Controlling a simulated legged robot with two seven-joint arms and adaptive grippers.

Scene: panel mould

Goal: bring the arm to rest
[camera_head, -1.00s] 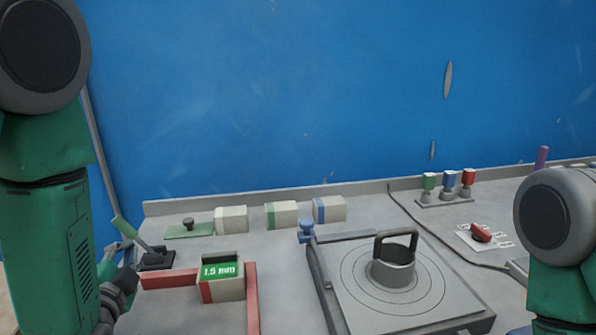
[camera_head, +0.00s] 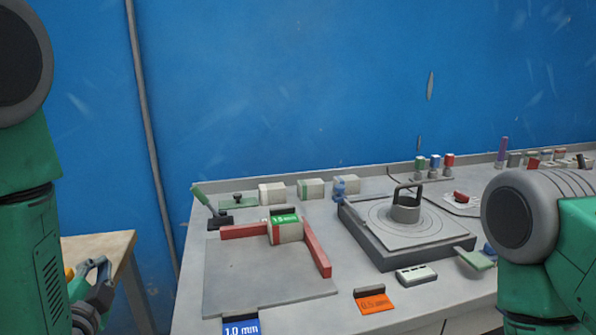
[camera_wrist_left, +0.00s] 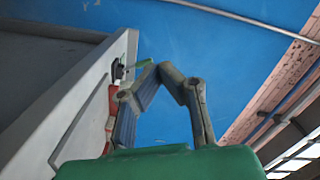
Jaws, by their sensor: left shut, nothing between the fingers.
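My left gripper (camera_head: 98,272) hangs low at the left of the head view, off the left side of the grey bench (camera_head: 190,290). In the left wrist view my left gripper (camera_wrist_left: 161,72) shows its two fingers bent inward, tips together, with nothing between them. It touches nothing that I can see. Of my right arm only green and grey links show at the right of the head view; its gripper is out of view.
A wooden table (camera_head: 105,250) stands behind the left gripper.

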